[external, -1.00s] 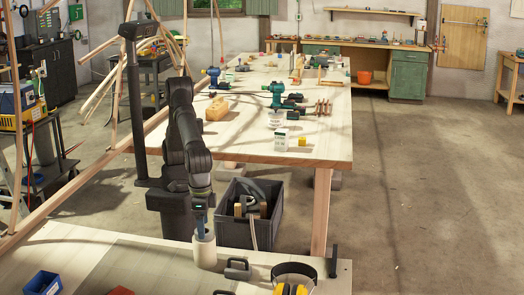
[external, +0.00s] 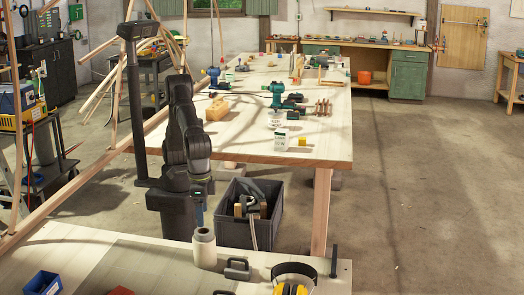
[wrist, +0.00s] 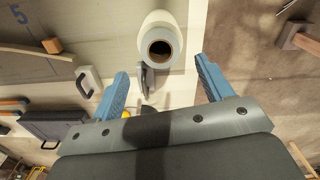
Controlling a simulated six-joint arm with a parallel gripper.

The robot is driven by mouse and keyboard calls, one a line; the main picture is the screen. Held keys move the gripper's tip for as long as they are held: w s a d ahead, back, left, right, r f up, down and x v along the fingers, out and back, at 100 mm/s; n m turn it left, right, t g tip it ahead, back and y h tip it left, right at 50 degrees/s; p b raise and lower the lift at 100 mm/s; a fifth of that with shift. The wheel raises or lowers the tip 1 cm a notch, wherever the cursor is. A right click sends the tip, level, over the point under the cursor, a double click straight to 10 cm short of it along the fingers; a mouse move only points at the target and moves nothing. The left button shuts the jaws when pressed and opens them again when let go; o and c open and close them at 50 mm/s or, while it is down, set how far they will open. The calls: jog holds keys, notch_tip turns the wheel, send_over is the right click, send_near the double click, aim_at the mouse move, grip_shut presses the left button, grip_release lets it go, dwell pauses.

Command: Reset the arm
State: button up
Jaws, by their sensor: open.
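My gripper (wrist: 159,90) is open, with its two blue fingers apart and nothing between them. In the external view my gripper (external: 199,215) hangs just above and behind a white cylinder, mostly hidden by my arm. The white cylinder (external: 204,250) stands upright on the front bench, with a dark opening in its top. It also shows in the wrist view (wrist: 161,38), beyond the fingertips and apart from them.
On the front bench (external: 150,255) are a dark handled clamp (external: 237,269), a blue bin (external: 43,284), yellow ear muffs (external: 291,289) and a black post (external: 334,261). A grey crate (external: 233,233) stands on the floor behind. A long wooden table (external: 240,140) lies further back.

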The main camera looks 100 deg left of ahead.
notch_tip(320, 180, down, 6)
jog(key=shift+r, duration=0.2)
notch_tip(320, 180, up, 4)
jog(key=shift+r, duration=0.1)
jog(key=s+r, duration=0.7)
jog(key=s, duration=0.5)
jog(key=n, duration=0.2)
send_over(203, 230)
jog(key=a, duration=0.7)
jog(key=f, duration=0.1)
jog(key=w+a+f+n, duration=0.2)
jog(key=w+a, duration=0.8)
jog(key=w, duration=0.1)
jog(key=w+a+f+n, duration=0.1)
jog(key=w+a, duration=0.4)
jog(key=a, duration=0.7)
jog(key=w+a+f+n, duration=0.1)
jog(key=w+a+n, duration=0.2)
jog(key=a, duration=1)
jog(key=shift+w+a+n, duration=0.2)
jog(key=shift+w+n, duration=0.2)
jog(key=shift+w, duration=0.65)
